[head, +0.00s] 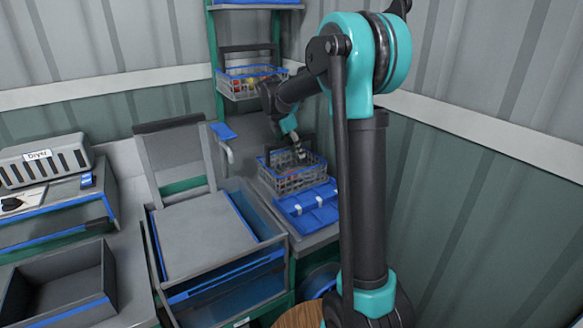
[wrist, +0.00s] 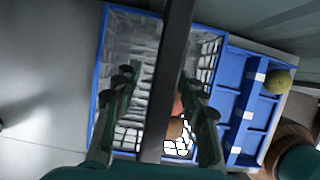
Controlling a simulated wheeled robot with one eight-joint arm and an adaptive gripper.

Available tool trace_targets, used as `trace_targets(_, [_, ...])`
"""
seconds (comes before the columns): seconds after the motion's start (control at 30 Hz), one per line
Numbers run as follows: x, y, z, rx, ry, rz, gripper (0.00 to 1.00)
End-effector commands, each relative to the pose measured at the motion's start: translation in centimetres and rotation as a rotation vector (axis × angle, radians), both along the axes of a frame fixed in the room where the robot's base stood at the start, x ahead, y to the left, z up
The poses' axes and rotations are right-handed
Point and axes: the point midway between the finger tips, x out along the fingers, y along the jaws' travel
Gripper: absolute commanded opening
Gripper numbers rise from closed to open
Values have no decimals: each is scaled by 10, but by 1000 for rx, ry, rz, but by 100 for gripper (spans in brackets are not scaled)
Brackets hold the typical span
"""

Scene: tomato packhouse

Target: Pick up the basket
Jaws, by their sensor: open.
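The basket (head: 277,186) is a grey wire basket with a blue rim and a dark upright handle, standing on a counter at centre right in the head view. In the wrist view its blue rim (wrist: 101,75) frames the pale mesh inside. Its dark handle bar (wrist: 168,75) runs across the picture between my fingers. A reddish round item shows inside, partly hidden by the bar. My gripper (wrist: 160,88) is open, over the basket, with one finger on each side of the bar; no contact is visible. In the head view my gripper (head: 299,150) is small, above the basket.
A blue divided tray (head: 305,205) lies right in front of the basket; a greenish round item (wrist: 278,81) shows by it. Another basket (head: 222,85) with produce stands on a shelf behind. A grey panel and bin (head: 205,240) stand to the left. A corrugated wall is on the right.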

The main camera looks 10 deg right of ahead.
Motion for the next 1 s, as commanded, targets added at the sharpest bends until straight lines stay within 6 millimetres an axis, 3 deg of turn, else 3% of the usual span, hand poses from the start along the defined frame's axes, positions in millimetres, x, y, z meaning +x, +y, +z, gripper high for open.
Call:
trace_targets(0.77, [0, 0, -5, 0, 0, 0, 41])
trace_targets(1.0, [0, 0, -5, 0, 0, 0, 12])
